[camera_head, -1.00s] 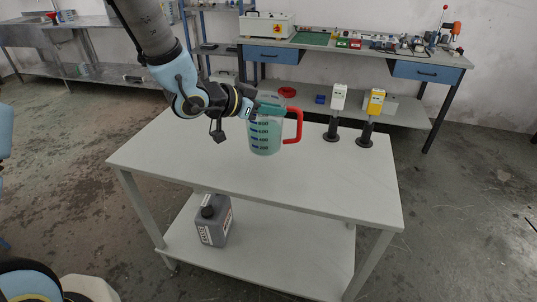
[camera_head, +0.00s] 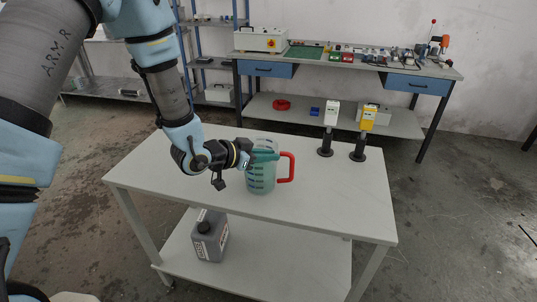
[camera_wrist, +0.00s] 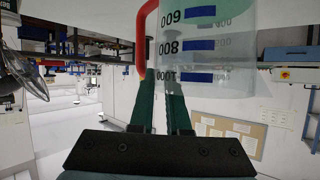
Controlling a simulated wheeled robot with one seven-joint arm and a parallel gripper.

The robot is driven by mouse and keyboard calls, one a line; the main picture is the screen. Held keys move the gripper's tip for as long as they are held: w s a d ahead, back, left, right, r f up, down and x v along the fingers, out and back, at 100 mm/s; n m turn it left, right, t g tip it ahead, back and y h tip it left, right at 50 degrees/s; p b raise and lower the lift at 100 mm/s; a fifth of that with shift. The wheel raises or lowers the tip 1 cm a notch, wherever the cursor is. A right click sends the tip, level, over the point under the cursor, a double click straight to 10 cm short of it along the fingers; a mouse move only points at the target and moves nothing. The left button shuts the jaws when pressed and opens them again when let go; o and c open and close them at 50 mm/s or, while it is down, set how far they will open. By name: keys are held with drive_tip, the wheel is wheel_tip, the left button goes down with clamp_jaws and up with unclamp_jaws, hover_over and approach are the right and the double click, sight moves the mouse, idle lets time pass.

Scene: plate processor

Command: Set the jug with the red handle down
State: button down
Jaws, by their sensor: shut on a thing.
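The clear jug with the red handle (camera_head: 260,182) is upright over the middle of the white table (camera_head: 330,215). It has dark measuring marks and a greenish tint. Its red handle (camera_head: 290,168) points right. My gripper (camera_head: 264,156) reaches in from the left and is shut on the jug near its top. I cannot tell whether the jug's base touches the tabletop or hangs just above it. In the wrist view the jug (camera_wrist: 215,45) appears upside down, with its red handle (camera_wrist: 142,40) to the left and the green fingers (camera_wrist: 163,105) against it.
Two black stands with a white device (camera_head: 331,114) and a yellow device (camera_head: 368,118) stand at the table's back right. A grey canister (camera_head: 210,240) is on the lower shelf. The tabletop around the jug is clear. A tool-covered workbench (camera_head: 340,62) stands behind.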

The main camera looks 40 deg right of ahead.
drive_tip(key=shift+f, duration=0.15)
drive_tip(key=c, duration=0.9)
unclamp_jaws()
